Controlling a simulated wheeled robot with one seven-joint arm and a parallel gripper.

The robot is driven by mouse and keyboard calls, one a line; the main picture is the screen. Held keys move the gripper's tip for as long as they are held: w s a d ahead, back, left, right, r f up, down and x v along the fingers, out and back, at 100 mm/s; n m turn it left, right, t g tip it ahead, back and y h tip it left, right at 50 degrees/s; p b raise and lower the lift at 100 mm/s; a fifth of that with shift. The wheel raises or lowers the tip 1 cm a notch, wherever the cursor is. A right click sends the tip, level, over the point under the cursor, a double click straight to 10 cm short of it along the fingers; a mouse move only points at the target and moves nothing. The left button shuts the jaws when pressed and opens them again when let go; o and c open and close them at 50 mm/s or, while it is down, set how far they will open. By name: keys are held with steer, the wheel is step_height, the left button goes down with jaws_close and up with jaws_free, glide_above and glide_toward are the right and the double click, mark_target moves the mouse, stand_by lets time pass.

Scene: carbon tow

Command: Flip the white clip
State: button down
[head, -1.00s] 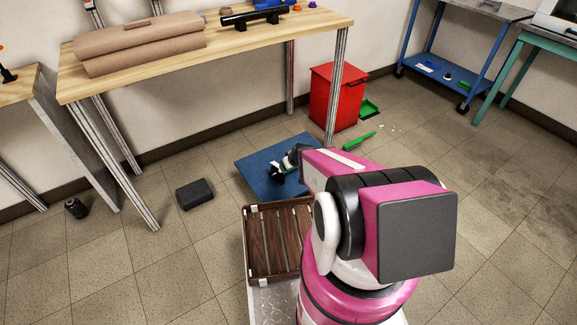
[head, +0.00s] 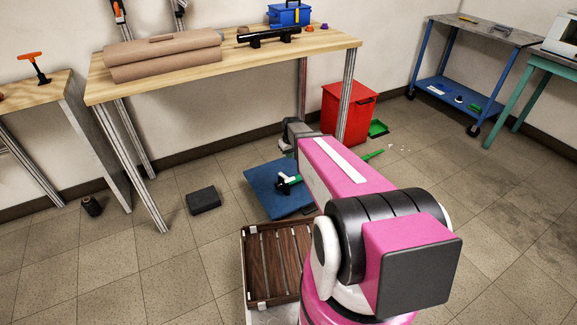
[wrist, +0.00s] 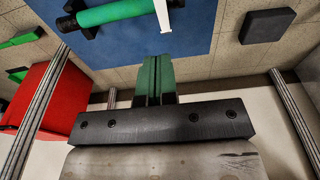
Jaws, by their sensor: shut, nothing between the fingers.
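A blue mat (head: 262,200) lies on the floor; it also fills the top of the wrist view (wrist: 200,45). On it is a green tube (wrist: 117,12) with a black fitting (wrist: 70,22) near its end. A narrow white piece (wrist: 162,14), which looks like the white clip, is by the tube's right end and is cut off by the frame's top edge. It is small in the head view (head: 280,181). My gripper (wrist: 155,62) has green fingers pressed together and empty, apart from the white piece. In the head view my arm hides the fingers.
A wooden slatted crate (head: 246,262) stands in front of the mat. A black block (head: 203,201) lies on the floor to the left. A red bin (head: 345,115) and a workbench (head: 225,62) stand behind. Floor between block and mat is clear.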

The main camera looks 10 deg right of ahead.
steer(key=f, duration=0.6)
steer(key=w+f, duration=0.1)
steer(key=f, duration=0.2)
steer(key=shift+w+a+f, duration=0.1)
steer(key=shift+a+f, duration=0.1)
steer(key=f, duration=0.1)
steer(key=s+f, duration=0.1)
steer(key=shift+s+d+f, duration=0.15)
steer(key=shift+d+f, duration=0.05)
steer(key=shift+f, duration=0.15)
steer(key=shift+s+f, duration=0.15)
steer(key=shift+f, duration=0.2)
step_height(320, 180, down, 6)
steer(key=s+d+t+y, duration=0.1)
steer(key=s+t, duration=0.1)
steer(key=t, duration=0.1)
steer(key=shift+s+r, duration=0.25)
steer(key=shift+s, duration=0.1)
steer(key=shift+r, duration=0.1)
